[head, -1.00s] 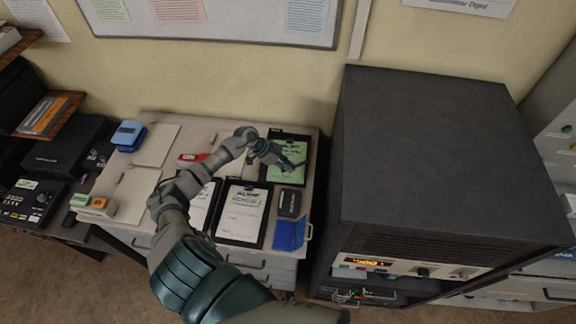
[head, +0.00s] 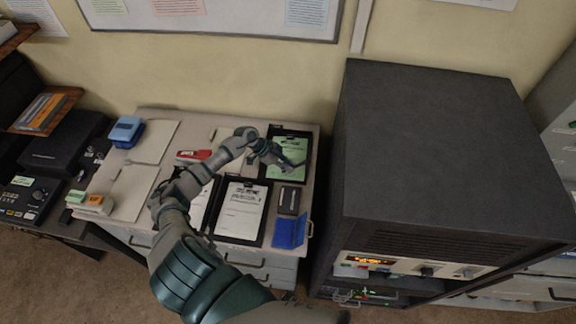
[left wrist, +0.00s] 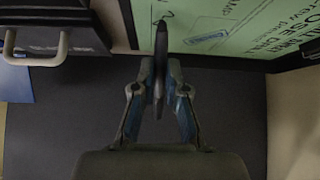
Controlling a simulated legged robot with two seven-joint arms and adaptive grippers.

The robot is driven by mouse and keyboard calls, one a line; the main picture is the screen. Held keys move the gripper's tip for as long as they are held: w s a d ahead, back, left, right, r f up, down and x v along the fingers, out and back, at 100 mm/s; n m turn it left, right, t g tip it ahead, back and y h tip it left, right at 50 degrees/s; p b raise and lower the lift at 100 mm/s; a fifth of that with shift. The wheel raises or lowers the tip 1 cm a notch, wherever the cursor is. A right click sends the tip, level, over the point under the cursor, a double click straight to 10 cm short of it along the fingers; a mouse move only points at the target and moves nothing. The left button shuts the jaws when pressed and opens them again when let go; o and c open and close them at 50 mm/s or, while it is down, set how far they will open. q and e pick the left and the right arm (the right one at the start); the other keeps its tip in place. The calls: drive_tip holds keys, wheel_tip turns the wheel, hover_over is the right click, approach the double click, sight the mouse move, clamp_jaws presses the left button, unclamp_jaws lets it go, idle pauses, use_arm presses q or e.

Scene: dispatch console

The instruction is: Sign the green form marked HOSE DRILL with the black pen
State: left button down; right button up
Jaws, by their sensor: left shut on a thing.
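The green form (head: 287,153) lies on a black clipboard (head: 300,133) at the back right of the desk. In the left wrist view the green form (left wrist: 232,28) fills the upper right, with partly cut-off print that includes "OSE DR". My left gripper (head: 285,163) is over the form in the head view. In the left wrist view my left gripper (left wrist: 158,85) is shut on the black pen (left wrist: 160,55). The pen's far end overlaps the form's edge, next to a small dark curl. I cannot tell whether it touches the paper. My right gripper is not in view.
White forms on black clipboards (head: 264,215) lie in front, beside a dark box (head: 289,200) and a blue item (head: 289,232). A red item (head: 193,155) lies left of my arm. A tall dark equipment cabinet (head: 430,150) stands close to the right.

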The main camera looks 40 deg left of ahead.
use_arm(q)
drive_tip(key=shift+f, duration=0.35)
idle(0.6)
drive_tip(key=shift+w+d, duration=0.1)
drive_tip(key=shift+w+d+r+p, duration=0.1)
drive_tip(key=shift+w+d+p, duration=0.1)
drive_tip(key=shift+d+p, duration=0.1)
drive_tip(key=shift+w, duration=0.1)
